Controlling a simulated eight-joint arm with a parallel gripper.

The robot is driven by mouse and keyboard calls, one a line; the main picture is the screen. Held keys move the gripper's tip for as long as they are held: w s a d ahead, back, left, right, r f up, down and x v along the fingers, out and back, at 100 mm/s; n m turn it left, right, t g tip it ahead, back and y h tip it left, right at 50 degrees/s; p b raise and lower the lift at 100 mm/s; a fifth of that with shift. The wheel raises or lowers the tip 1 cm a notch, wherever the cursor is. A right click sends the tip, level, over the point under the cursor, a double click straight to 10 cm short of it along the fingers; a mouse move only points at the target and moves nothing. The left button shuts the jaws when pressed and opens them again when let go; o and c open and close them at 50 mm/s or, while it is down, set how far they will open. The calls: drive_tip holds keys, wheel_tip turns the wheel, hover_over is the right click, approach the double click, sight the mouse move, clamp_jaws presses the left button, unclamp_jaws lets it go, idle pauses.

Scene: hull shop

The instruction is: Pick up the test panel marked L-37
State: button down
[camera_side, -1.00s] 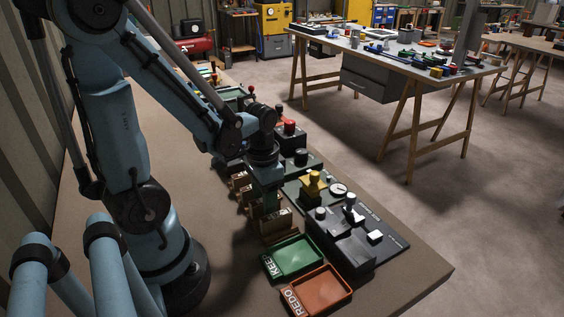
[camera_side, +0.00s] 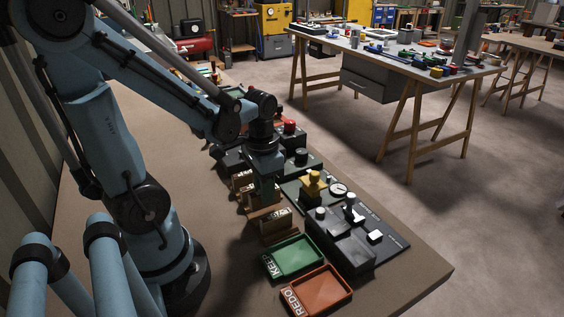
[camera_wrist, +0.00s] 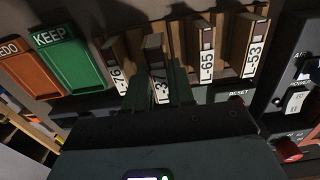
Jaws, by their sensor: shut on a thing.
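My gripper (camera_wrist: 158,88) is shut on a narrow brown panel (camera_wrist: 155,45) in the wrist view. Its white label reads "3" and part of a further digit; the lower part is hidden by my gripper. Panels with labels ending in 76 (camera_wrist: 117,79), L-65 (camera_wrist: 207,66) and L-53 (camera_wrist: 252,62) stand beside it in the row. In the side view my gripper (camera_side: 266,196) points down over the row of brown blocks. I cannot tell there whether the held panel is clear of its slot.
A green KEEP tray (camera_side: 294,256) and an orange REDO tray (camera_side: 320,290) lie in front of the row, both empty. A dark control box (camera_side: 340,240) and a yellow-knobbed device (camera_side: 313,186) stand to the right. Bare bench top (camera_side: 215,250) lies to the left.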

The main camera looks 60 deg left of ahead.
drive_tip(key=shift+r, duration=2.2)
